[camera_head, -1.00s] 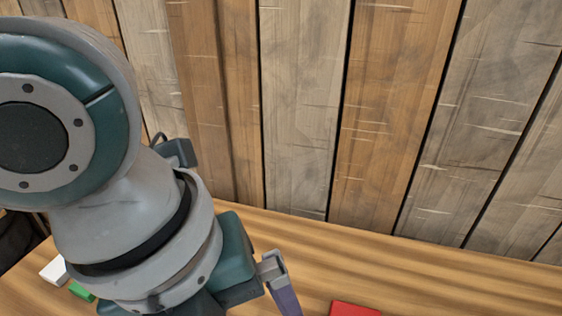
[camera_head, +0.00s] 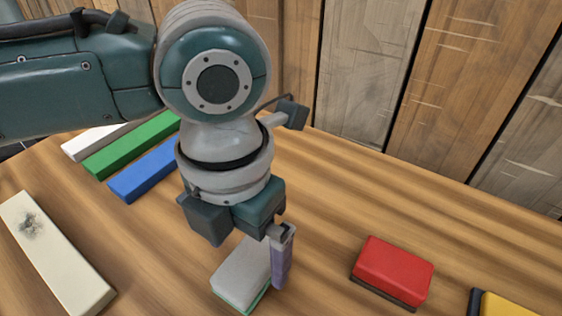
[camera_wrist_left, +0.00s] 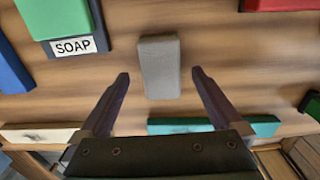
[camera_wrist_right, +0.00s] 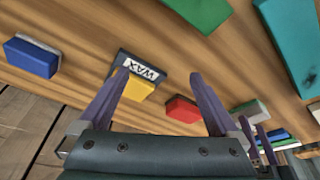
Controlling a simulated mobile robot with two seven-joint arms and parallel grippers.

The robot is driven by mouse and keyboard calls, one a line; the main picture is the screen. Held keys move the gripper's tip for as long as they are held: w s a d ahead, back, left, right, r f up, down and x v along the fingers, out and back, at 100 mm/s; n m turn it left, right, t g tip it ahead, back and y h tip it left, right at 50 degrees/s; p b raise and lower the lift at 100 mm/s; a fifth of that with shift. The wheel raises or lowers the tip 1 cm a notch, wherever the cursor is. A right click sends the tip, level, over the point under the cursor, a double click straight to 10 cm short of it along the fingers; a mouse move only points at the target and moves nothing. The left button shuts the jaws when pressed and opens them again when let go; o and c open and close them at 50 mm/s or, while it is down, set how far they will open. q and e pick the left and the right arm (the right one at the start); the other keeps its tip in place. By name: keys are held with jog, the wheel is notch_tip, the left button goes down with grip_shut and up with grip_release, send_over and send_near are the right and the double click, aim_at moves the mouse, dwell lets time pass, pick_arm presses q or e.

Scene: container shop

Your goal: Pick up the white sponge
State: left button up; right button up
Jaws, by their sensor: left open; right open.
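The white sponge (camera_head: 240,272), pale grey-white on top with a green underside, lies on the wooden table in the head view. It also shows as a grey block (camera_wrist_left: 160,67) between the fingertips in the left wrist view. My left gripper (camera_wrist_left: 160,78) is open and points down at it; one finger (camera_head: 281,262) overlaps the sponge's right side in the head view, and the other is hidden. I cannot tell whether the fingers touch it. My right gripper (camera_wrist_right: 160,78) is open and empty, seen only in its own wrist view.
A red sponge (camera_head: 393,268) lies right of the white one, and a yellow one (camera_head: 505,304) further right. Blue (camera_head: 143,172), green (camera_head: 130,145) and white (camera_head: 95,140) bars lie at the left, with a long cream bar (camera_head: 50,250). A plank wall (camera_head: 370,70) stands behind.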

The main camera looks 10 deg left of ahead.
aim_at(248, 262)
pick_arm(q)
notch_tip(248, 262, down, 3)
jog(key=shift+f, duration=0.15)
pick_arm(e)
jog(key=shift+f, duration=0.35)
pick_arm(q)
jog(key=shift+c, duration=0.4)
jog(key=c, duration=1.3)
pick_arm(e)
jog(key=shift+d, duration=0.1)
pick_arm(q)
notch_tip(248, 262, up, 20)
jog(key=p, duration=0.3)
pick_arm(e)
notch_tip(248, 262, up, 4)
jog(key=shift+f, duration=0.1)
